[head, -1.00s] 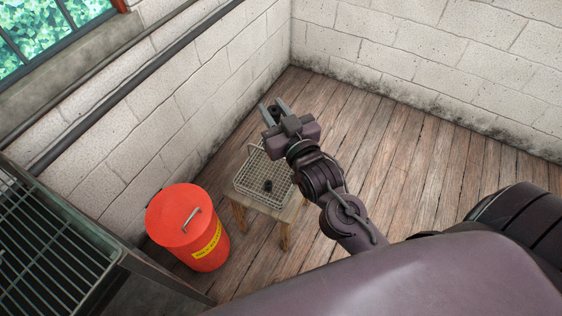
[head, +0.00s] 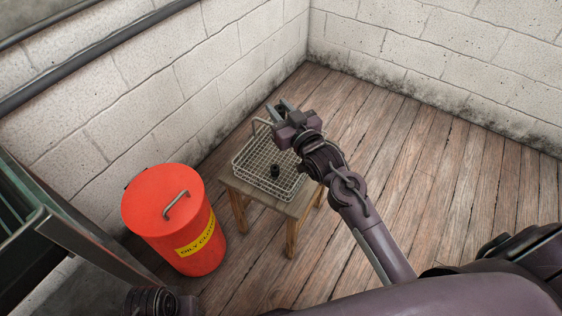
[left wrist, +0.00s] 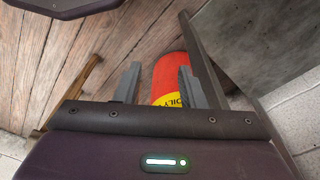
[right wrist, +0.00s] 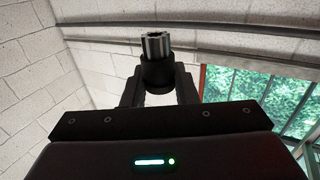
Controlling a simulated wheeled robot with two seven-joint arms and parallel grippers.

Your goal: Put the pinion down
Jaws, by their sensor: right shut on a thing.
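The pinion (right wrist: 155,58), a dark stepped cylinder with a bright toothed end, stands out from between the fingers of my right gripper (right wrist: 160,88) in the right wrist view. That gripper is shut on it. In the head view the right gripper (head: 280,108) is over the far side of a wire basket (head: 245,172), and the pinion is hard to make out there. A small dark part (head: 275,170) sits inside the basket. My left gripper (left wrist: 158,85) has its fingers apart with nothing between them.
The basket, with a raised handle, stands on a small wooden stool (head: 265,201). A red lidded bin (head: 165,220) with a yellow label stands left of it. A metal frame (head: 85,250) is at lower left. Block walls close the corner; plank floor (head: 420,170) is clear at right.

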